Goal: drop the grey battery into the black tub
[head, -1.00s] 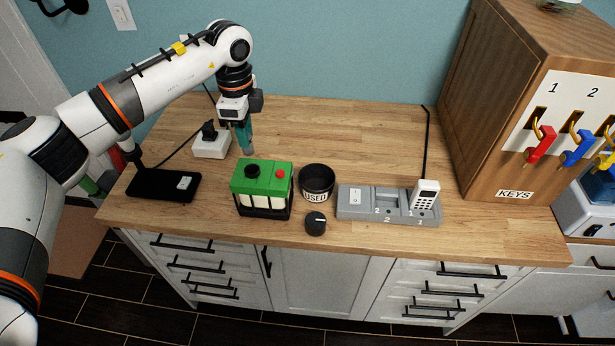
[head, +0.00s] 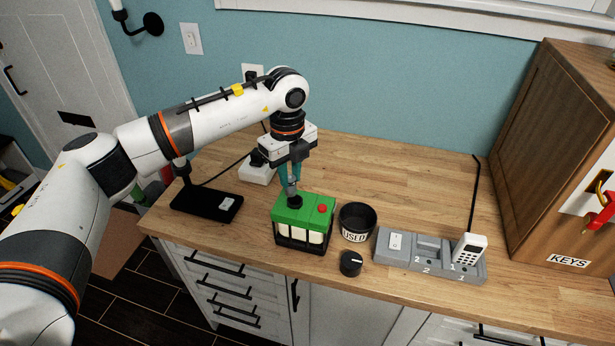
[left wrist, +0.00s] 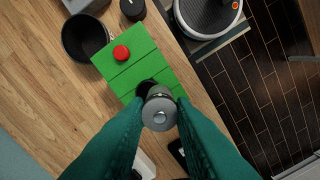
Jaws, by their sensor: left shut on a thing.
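The grey battery (head: 292,191) is a small cylinder between the teal fingers of my left gripper (head: 290,178). The left wrist view shows its round grey end (left wrist: 160,114) between the fingertips. My left gripper is shut on it at the green-topped box (head: 300,209), where a dark round opening (left wrist: 147,86) shows beside the battery. I cannot tell if the battery's lower end is inside the opening. The black tub (head: 356,221), labelled USED, stands just right of the box; it also shows in the left wrist view (left wrist: 84,36). My right gripper is not in view.
A red button (head: 322,208) is on the box top. A black knob (head: 351,263) stands in front of the tub. A grey dock (head: 430,256) with a white handset (head: 469,248) is to the right. A black pad (head: 206,204) lies left.

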